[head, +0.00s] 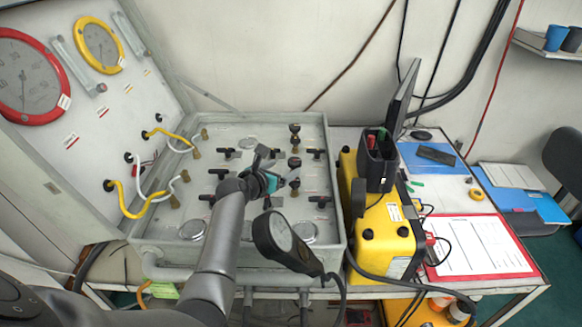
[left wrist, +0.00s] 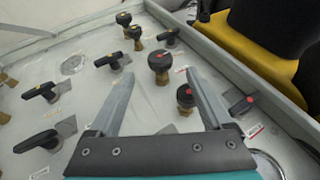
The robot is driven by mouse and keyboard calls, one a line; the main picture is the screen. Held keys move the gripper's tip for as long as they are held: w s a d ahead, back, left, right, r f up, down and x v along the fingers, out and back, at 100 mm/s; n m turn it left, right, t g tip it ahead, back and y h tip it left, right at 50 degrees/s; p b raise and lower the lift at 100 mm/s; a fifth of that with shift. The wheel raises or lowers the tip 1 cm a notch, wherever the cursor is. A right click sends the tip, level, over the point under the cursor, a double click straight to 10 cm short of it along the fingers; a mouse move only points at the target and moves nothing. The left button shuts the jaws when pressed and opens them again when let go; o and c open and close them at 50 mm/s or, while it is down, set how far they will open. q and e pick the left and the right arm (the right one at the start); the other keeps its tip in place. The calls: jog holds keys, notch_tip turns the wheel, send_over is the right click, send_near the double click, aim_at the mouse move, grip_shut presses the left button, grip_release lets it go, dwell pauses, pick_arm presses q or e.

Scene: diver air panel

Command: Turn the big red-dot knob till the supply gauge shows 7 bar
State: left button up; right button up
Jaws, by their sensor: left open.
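The big black knob with a red dot (left wrist: 159,60) stands on a brass stem in the left wrist view, ahead of and between my fingers. It shows small in the head view (head: 294,162). A smaller red-dot knob (left wrist: 185,95) stands nearer, beside the right finger. My left gripper (head: 279,164) is open over the panel, its fingers apart with nothing held; they also show in the left wrist view (left wrist: 157,78). A large red-rimmed gauge (head: 28,78) and a yellow-rimmed gauge (head: 100,45) are on the raised lid. I cannot read their values or tell which is supply. My right gripper is out of view.
Black lever valves (left wrist: 42,92) and yellow-dot knobs (left wrist: 124,20) surround the left gripper on the panel (head: 235,137). Yellow and white hoses (head: 150,198) lie left. A yellow case (head: 385,232) stands right.

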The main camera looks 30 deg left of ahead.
aim_at(289, 162)
pick_arm(q)
jog(key=shift+b+x, duration=1.2)
jog(key=shift+x, duration=1.7)
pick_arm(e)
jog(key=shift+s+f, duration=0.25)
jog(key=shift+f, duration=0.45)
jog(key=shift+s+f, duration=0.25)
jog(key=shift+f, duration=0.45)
pick_arm(q)
grip_shut()
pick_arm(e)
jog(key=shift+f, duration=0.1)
